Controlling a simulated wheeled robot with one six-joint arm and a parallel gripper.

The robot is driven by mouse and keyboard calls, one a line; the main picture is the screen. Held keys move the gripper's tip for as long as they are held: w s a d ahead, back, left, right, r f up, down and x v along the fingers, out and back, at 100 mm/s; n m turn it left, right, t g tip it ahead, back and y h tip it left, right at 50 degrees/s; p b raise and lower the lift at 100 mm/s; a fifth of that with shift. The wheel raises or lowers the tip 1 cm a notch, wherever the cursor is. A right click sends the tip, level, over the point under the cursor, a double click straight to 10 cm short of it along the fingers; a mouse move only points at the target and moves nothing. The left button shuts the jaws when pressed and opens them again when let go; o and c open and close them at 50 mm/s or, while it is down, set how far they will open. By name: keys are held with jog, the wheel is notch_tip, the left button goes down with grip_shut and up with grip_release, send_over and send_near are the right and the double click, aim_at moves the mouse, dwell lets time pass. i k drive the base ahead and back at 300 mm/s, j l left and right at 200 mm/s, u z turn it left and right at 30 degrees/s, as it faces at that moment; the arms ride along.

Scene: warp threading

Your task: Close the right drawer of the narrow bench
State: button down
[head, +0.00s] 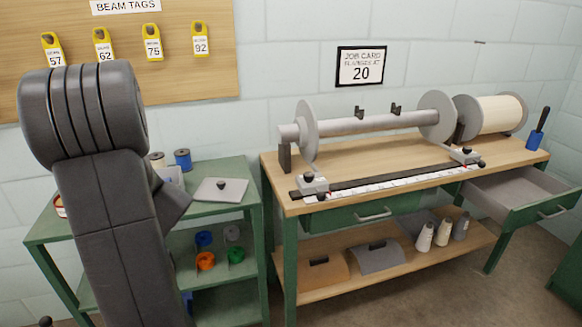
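The narrow bench (343,158) has a wooden top and green legs. Its right drawer (537,211) is pulled well out toward the front right, and its grey inside shows no contents. The drawer's front is green with a metal bar handle (552,212). The left drawer (362,216) of the same bench is shut, with its own bar handle. My dark grey arm stands at the left of the head view, well apart from the right drawer. My gripper is not visible.
A green shelf unit (221,210) with spools stands left of the bench. The bench top carries a metal beam (370,122), a cream roll (498,117) and a ruler rail (400,180). Cones (443,232) stand on the lower shelf. Floor in front of the drawer looks clear; a green cabinet (568,272) edges in at far right.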

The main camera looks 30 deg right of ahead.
aim_at(515, 198)
jog(key=z, duration=0.4)
jog(key=k+z, duration=0.15)
jog(key=z, duration=0.25)
jog(key=l+z, duration=0.1)
jog(key=z, duration=2.1)
jog(key=i+j+z, duration=0.15)
jog(key=i, duration=0.3)
jog(key=i+z, duration=0.15)
jog(key=i, duration=0.35)
jog(key=i+j+z, duration=0.15)
jog(key=i, duration=0.25)
jog(key=i+j, duration=0.2)
jog(key=i, duration=0.15)
jog(key=i+j, duration=0.2)
jog(key=i, duration=0.15)
